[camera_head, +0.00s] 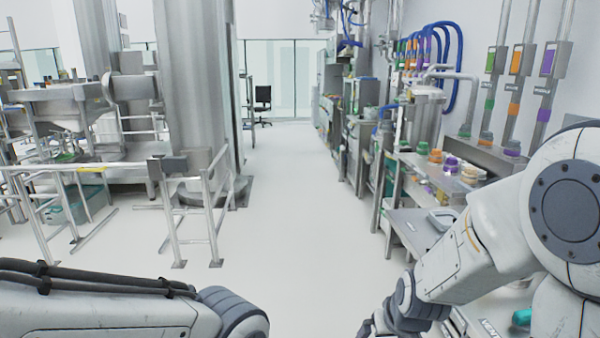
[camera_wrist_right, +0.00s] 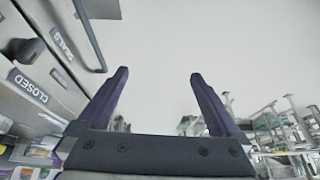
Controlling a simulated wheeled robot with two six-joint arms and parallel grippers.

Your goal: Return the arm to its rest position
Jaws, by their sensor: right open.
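My right gripper (camera_wrist_right: 155,95) shows in the right wrist view with its two dark fingers spread apart and nothing between them. In the head view my right arm (camera_head: 470,250) reaches in from the right edge and bends down toward the bottom. Its dark gripper end (camera_head: 380,325) is partly cut off by the bottom edge. My left arm (camera_head: 110,305) lies across the lower left corner of the head view. Its gripper is out of the frame.
Workbenches (camera_head: 410,228) with coloured containers line the right wall, close to my right arm. Metal railings (camera_head: 190,215) and a large steel column (camera_head: 195,80) stand on the left. The white floor (camera_head: 290,210) between them is clear. Cabinet fronts (camera_wrist_right: 35,85) marked "CLOSED" are at left in the wrist view.

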